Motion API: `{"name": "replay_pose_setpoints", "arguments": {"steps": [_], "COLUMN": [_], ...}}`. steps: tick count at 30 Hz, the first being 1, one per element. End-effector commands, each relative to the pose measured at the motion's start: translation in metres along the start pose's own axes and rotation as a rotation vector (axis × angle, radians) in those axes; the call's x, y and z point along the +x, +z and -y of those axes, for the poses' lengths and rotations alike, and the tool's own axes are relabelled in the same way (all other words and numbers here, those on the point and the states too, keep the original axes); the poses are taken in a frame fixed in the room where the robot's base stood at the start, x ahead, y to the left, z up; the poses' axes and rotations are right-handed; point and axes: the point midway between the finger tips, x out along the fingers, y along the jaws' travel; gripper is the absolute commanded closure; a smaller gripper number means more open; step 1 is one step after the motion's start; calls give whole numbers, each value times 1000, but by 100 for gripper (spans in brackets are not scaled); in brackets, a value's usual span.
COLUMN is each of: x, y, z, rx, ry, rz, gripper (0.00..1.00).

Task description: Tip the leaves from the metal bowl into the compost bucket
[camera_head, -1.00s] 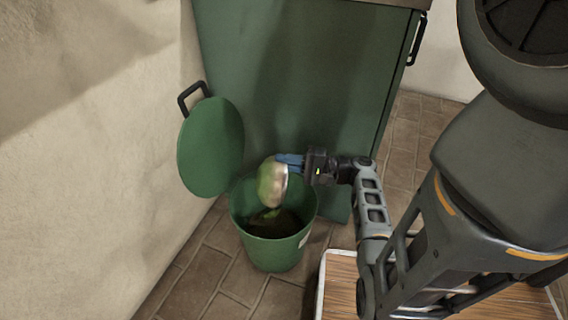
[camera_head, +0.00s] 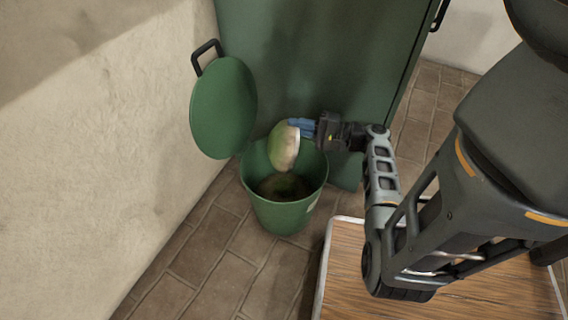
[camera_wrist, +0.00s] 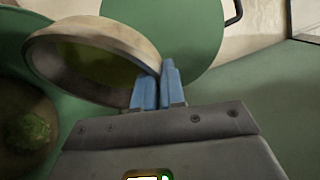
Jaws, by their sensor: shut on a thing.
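The metal bowl (camera_head: 285,147) is tilted on its side above the mouth of the green compost bucket (camera_head: 285,213). My gripper (camera_head: 296,128) is shut on the bowl's rim with its blue fingers. In the wrist view, the bowl (camera_wrist: 95,40) shows its inside, with a greenish tint and no clear leaves, and my gripper (camera_wrist: 160,85) pinches its rim. Leaves (camera_wrist: 30,130) lie down inside the bucket in the wrist view. The bucket's lid (camera_head: 223,108) stands open, tilted up on the left.
A large green cabinet (camera_head: 300,60) stands right behind the bucket. A pale wall (camera_head: 90,150) runs along the left. A wooden-topped surface with a light edge (camera_head: 350,265) is at the front right. Brick floor (camera_head: 215,245) is clear before the bucket.

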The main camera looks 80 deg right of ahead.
Motion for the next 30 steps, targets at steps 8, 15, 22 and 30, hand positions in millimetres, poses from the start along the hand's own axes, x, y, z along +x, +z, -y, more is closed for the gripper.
{"name": "replay_pose_setpoints", "arguments": {"steps": [8, 15, 22, 30], "x": [0, 1, 1, 0], "y": [0, 3, 5, 7], "z": [0, 11, 16, 21], "rx": [-1, -26, -85, -149], "ry": [-1, 74, 241, 426], "rz": [0, -19, -67, -119], "gripper": [100, 100, 100, 100]}}
